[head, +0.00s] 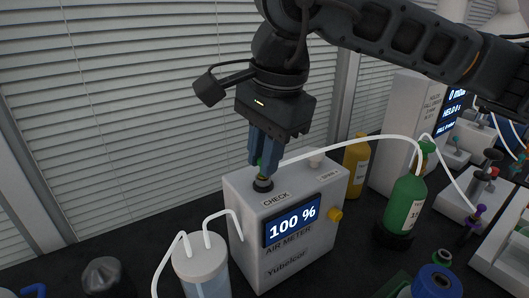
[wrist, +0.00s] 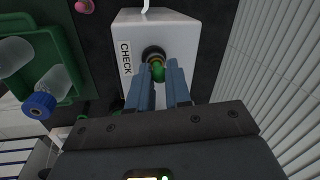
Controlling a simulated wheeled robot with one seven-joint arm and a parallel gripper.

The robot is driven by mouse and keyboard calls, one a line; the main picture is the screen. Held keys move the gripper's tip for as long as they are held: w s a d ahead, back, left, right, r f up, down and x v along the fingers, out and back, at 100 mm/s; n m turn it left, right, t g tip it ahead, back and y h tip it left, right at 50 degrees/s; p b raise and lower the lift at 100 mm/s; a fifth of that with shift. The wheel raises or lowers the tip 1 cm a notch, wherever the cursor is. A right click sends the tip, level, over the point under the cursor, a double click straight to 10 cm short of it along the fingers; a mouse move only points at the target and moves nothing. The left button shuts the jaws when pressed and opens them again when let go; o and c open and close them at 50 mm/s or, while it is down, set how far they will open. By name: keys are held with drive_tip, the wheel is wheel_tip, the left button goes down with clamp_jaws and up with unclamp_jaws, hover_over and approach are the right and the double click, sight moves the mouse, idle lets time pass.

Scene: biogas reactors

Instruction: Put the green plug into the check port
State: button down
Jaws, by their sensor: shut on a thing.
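The white air meter box (head: 285,235) has a black-ringed check port (head: 263,185) on its top, beside a CHECK label. The port also shows in the wrist view (wrist: 152,52). My gripper (head: 263,168) points down over the port, its blue fingers shut on the green plug (wrist: 158,73). The plug is mostly hidden by the fingers in the head view. A brass-coloured band shows below its green body, at the port's ring. I cannot tell how deep the plug sits. The meter's screen reads 100 %.
A white hose (head: 350,138) arches from near the plug to a green bottle (head: 404,205) at right; its left end is unclear. A clear jar with tubes (head: 201,262) stands left of the meter. A yellow bottle (head: 356,165) stands behind. Window blinds (head: 130,110) close off the back.

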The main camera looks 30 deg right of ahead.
drive_tip(key=c, duration=1)
unclamp_jaws()
drive_tip(key=shift+r, duration=0.15)
drive_tip(key=r, duration=0.2)
drive_tip(key=s+r, duration=0.1)
drive_tip(key=r, duration=0.2)
drive_tip(key=r+b, duration=0.1)
drive_tip(key=r, duration=0.1)
drive_tip(key=shift+s+d+r, duration=0.15)
drive_tip(key=shift+s+r, duration=0.05)
drive_tip(key=shift+s, duration=0.05)
